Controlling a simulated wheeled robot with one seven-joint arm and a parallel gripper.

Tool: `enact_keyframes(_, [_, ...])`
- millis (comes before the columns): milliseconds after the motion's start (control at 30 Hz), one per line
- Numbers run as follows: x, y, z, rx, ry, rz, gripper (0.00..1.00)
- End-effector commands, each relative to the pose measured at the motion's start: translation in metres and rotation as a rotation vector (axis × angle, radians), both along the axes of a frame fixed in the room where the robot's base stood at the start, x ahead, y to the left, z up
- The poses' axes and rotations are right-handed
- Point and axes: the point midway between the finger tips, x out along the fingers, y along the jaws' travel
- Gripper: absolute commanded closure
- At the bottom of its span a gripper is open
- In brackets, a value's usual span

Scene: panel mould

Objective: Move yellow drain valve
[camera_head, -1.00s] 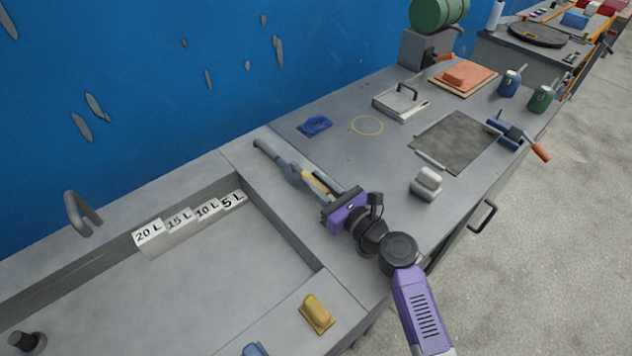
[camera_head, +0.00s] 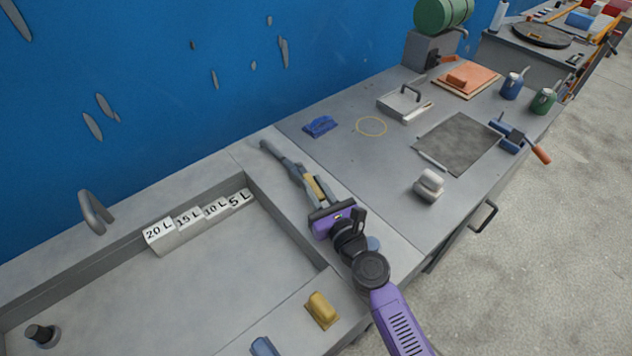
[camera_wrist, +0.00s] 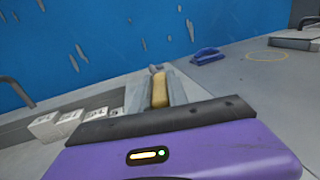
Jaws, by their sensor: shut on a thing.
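A yellow block-like piece (camera_head: 322,310), which looks like the yellow drain valve, sits on the front right rim of the basin (camera_head: 190,285), apart from my gripper. My gripper (camera_head: 312,187) is over the grey strip between the basin and the worktop. It is shut on a tan-yellow bar, which shows between the grey fingers in the wrist view (camera_wrist: 160,90). A grey rod-like part (camera_head: 280,155) extends beyond the fingertips toward the wall; whether it joins the bar is unclear. The bar's near end is hidden by the purple gripper body.
A blue piece (camera_head: 264,346) lies left of the yellow one. Litre labels (camera_head: 198,218) stand along the basin's back wall. A blue brush-like item (camera_head: 320,126), a grey block (camera_head: 429,185) and a dark sheet (camera_head: 458,142) lie on the worktop. The worktop's near left is clear.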

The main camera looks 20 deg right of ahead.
Motion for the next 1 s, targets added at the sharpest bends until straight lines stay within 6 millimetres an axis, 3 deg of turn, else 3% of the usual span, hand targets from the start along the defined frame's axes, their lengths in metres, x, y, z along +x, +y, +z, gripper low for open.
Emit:
enact_keyframes(433, [0.0, 0.0, 0.0, -0.001, -0.001, -0.032, 1.0])
enact_keyframes(467, [0.0, 0.0, 0.0, 0.0, -0.001, -0.032, 0.76])
enact_keyframes(567, [0.0, 0.0, 0.0, 0.0, -0.001, -0.032, 0.58])
enact_keyframes(867, [-0.001, 0.0, 0.0, 0.0, -0.001, -0.031, 0.58])
enact_keyframes(1000, [-0.011, -0.001, -0.001, -0.001, 0.001, -0.031, 0.58])
